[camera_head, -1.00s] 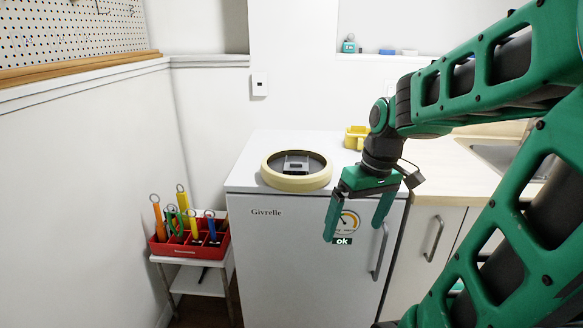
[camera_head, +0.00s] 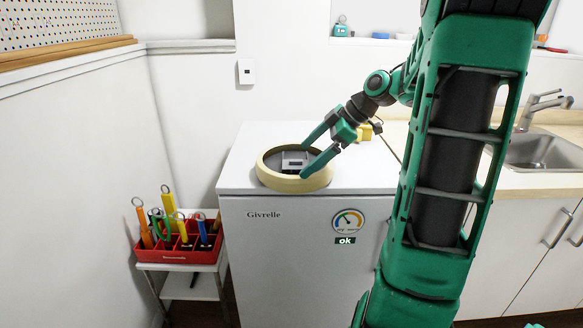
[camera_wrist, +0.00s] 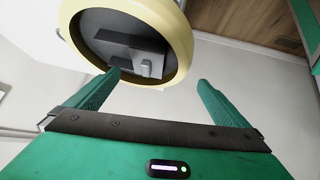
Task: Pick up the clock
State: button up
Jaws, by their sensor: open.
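The clock (camera_head: 264,177) lies flat on top of the white fridge, showing a cream rim, a dark recessed back and a grey box at its centre. My gripper (camera_head: 304,161) is open and empty, its fingers pointing down-left over the clock's right part. In the wrist view the clock (camera_wrist: 180,50) is ahead of the fingers (camera_wrist: 158,78); the left fingertip overlaps its rim and the right one lies just outside it. I cannot tell whether either finger touches the clock.
The fridge (camera_head: 290,270) has a clear top left of the clock. A yellow object (camera_head: 364,132) stands behind my gripper. A red tool caddy (camera_head: 176,255) sits on a small white stand at left. A counter with a sink (camera_head: 545,150) is at right.

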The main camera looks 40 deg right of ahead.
aim_at(294, 170)
jog(key=shift+s+x, duration=0.2)
jog(key=shift+x, duration=3.5)
jog(key=shift+s+a, duration=0.1)
jog(key=c, duration=1.4)
